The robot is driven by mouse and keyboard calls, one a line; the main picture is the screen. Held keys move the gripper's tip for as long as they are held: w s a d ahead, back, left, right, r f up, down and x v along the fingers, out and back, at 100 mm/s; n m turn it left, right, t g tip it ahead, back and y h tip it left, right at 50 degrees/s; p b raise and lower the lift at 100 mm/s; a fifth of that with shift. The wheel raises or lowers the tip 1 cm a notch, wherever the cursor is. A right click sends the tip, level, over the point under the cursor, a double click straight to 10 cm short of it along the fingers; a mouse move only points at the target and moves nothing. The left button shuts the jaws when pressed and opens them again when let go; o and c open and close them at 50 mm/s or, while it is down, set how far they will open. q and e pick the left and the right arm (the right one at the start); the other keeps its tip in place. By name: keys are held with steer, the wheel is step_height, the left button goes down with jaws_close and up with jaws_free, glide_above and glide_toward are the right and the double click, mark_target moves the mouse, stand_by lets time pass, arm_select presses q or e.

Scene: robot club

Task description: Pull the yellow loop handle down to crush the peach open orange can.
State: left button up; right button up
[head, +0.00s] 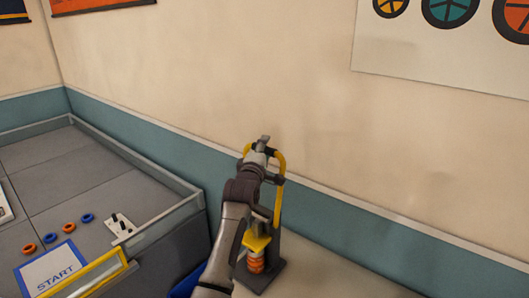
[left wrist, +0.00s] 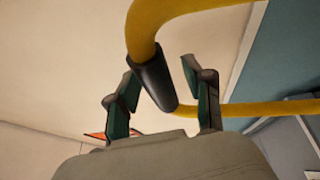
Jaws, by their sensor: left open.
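The yellow loop handle (head: 279,203) rises from the can crusher (head: 293,250) and stands high in the head view. In the left wrist view, the yellow tube (left wrist: 145,28) carries a black grip sleeve (left wrist: 154,82). My left gripper (head: 264,148) is at the top of the loop; in the left wrist view its fingers (left wrist: 160,76) are open, one on each side of the black sleeve, not closed on it. The orange can (head: 257,262) stands upright below the yellow press block (head: 257,243); its top is hidden. My right gripper is not in view.
The crusher stands on a pale surface (head: 330,272) close to the wall. At left is a grey walled field table (head: 90,175) with a START card (head: 52,270), several small orange and blue rings, and a yellow-edged barrier (head: 100,272).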

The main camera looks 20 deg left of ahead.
arm_select(q)
steer(key=shift+c, duration=0.4)
jaws_close()
